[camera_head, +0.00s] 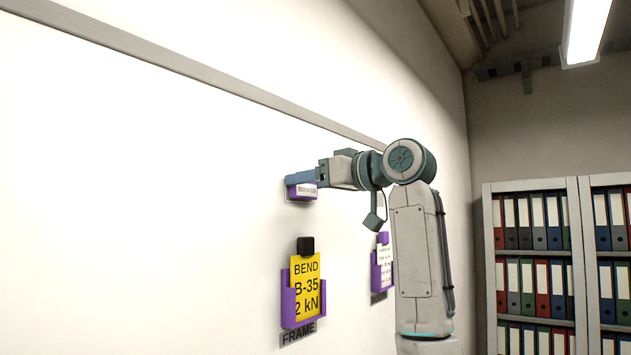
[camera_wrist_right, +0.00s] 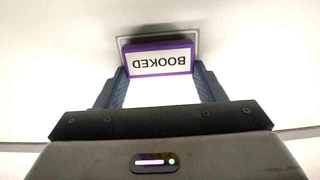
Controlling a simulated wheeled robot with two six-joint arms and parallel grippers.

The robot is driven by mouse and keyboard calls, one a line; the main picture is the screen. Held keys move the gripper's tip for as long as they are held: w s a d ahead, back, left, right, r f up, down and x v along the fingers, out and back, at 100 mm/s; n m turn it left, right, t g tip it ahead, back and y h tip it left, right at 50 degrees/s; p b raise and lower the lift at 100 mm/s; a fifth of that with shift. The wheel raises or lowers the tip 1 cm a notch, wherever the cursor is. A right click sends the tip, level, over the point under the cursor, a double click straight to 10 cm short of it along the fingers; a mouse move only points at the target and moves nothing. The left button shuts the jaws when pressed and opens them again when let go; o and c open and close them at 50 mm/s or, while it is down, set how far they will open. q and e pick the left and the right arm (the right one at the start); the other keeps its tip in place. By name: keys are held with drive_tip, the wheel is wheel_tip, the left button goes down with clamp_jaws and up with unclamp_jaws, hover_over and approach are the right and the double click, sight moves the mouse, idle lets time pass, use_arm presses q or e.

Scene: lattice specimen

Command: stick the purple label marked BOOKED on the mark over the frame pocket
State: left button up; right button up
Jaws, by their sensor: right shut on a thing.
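The purple label (camera_head: 303,191) with a white face is at the wall above the frame pocket. In the right wrist view the label (camera_wrist_right: 160,59) reads BOOKED, upside down, between my fingertips. My right gripper (camera_head: 300,181) is shut on it; its two fingers (camera_wrist_right: 160,84) also show in the right wrist view. The mark (camera_wrist_right: 190,38) shows as a pale outlined rectangle behind the label, mostly hidden. I cannot tell whether the label touches the wall. The purple frame pocket (camera_head: 287,306) is below, over a FRAME tag, and holds a yellow card (camera_head: 306,285). My left gripper is not in view.
A second purple pocket (camera_head: 375,274) with a white card is on the wall to the right, partly behind my right arm. A grey rail (camera_head: 200,72) runs along the wall above. Shelves of binders (camera_head: 535,225) stand at the far right. The wall left of the label is bare.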

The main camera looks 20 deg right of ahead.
drive_tip(key=shift+r, duration=0.15)
drive_tip(key=o, duration=1)
drive_tip(key=shift+w, duration=0.1)
drive_tip(key=shift+w+f, duration=0.1)
drive_tip(key=shift+f, duration=0.1)
drive_tip(key=shift+o, duration=1.3)
